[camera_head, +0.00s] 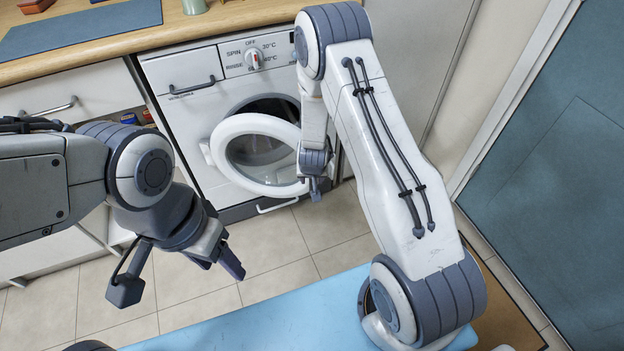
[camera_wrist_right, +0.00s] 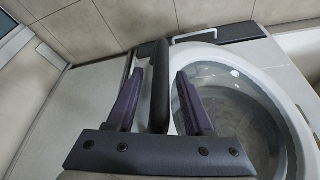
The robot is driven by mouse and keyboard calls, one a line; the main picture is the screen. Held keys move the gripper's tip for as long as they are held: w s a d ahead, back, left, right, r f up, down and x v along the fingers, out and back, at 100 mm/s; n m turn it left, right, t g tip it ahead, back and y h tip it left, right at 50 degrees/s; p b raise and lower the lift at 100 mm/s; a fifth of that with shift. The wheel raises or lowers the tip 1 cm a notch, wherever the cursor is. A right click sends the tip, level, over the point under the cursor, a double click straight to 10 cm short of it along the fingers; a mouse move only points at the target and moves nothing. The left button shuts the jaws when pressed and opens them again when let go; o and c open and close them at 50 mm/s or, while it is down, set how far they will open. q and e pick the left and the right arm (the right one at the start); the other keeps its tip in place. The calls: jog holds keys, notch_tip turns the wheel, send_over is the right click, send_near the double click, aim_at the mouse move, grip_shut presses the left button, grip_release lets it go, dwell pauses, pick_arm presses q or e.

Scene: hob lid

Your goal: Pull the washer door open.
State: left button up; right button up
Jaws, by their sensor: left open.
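The white washer (camera_head: 185,70) stands under the worktop. Its round door (camera_head: 228,128) is swung partly out, with the dark drum opening (camera_head: 275,106) showing behind it. My right gripper (camera_head: 315,188) is at the door's right edge, partly hidden by its own wrist. In the right wrist view my right gripper (camera_wrist_right: 158,95) is open, its fingers on either side of a dark bar handle (camera_wrist_right: 159,75), with gaps visible. The bar is beside the door's white rim (camera_wrist_right: 262,75); its attachment is hidden. My left gripper (camera_head: 226,262) is open and empty, in front of the washer, lower left.
A wooden worktop (camera_head: 110,50) runs above the washer. A drawer with a handle (camera_head: 50,108) is at left. A light blue surface (camera_head: 280,320) lies at the front. A blue-grey door (camera_head: 560,190) is at right. Tiled floor (camera_head: 265,240) before the washer is clear.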

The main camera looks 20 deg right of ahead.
grip_shut()
dwell(1.3)
